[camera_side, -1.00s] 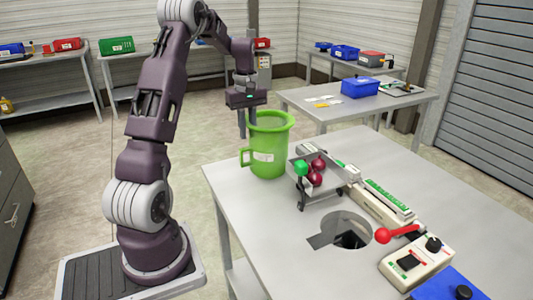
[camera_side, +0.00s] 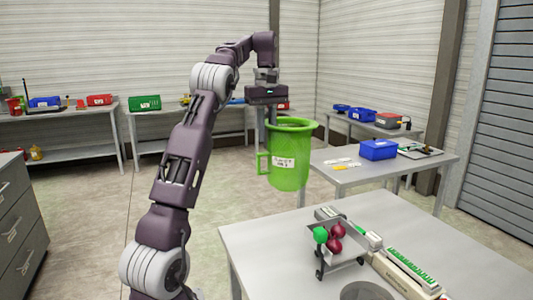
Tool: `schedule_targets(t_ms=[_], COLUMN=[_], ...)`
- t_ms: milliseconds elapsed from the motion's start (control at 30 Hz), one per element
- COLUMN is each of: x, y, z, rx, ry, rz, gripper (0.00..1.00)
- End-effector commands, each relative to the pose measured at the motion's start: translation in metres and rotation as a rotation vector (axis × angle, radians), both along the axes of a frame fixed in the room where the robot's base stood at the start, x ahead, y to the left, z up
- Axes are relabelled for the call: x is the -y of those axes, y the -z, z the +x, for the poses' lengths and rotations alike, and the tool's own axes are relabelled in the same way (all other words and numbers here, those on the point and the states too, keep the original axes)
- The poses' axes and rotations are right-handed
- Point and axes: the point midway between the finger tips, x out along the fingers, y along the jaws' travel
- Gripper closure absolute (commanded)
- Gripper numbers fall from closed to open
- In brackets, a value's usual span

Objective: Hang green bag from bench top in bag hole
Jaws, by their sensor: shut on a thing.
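The green bag (camera_side: 289,170) is a bucket-like green container with a wide rim, a side handle and a white label. It hangs upright in the air above the far left part of the bench top (camera_side: 270,245), clear of the surface. My gripper (camera_side: 270,116) is above it, shut on its rim at the left side; the fingertips are partly hidden by the bag.
A small grey cart (camera_side: 338,250) with red balls and a green ball stands on the bench between the bag and the hole. A long device with a green strip (camera_side: 412,266) lies to its right. A back table holds a blue bin (camera_side: 378,149).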

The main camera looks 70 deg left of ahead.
Motion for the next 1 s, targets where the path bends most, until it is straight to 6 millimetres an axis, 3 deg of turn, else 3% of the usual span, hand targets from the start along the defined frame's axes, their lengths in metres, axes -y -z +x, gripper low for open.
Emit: schedule_targets(t_ms=[167,467,567,733,900,1000], x=[0.000,0.066,0.101,0.178,0.246,0.275], y=[-0.018,-0.021,-0.021,-0.022,-0.021,-0.020], z=[0.000,0.040,0.056,0.076,0.081,0.079], rx=[0.000,0.001,0.002,0.005,0.007,0.009], ry=[0.002,0.006,0.007,0.008,0.006,0.006], rz=[0.003,0.002,0.002,0.003,0.003,0.002], gripper=[1.00,1.00,1.00,1.00,1.00,1.00])
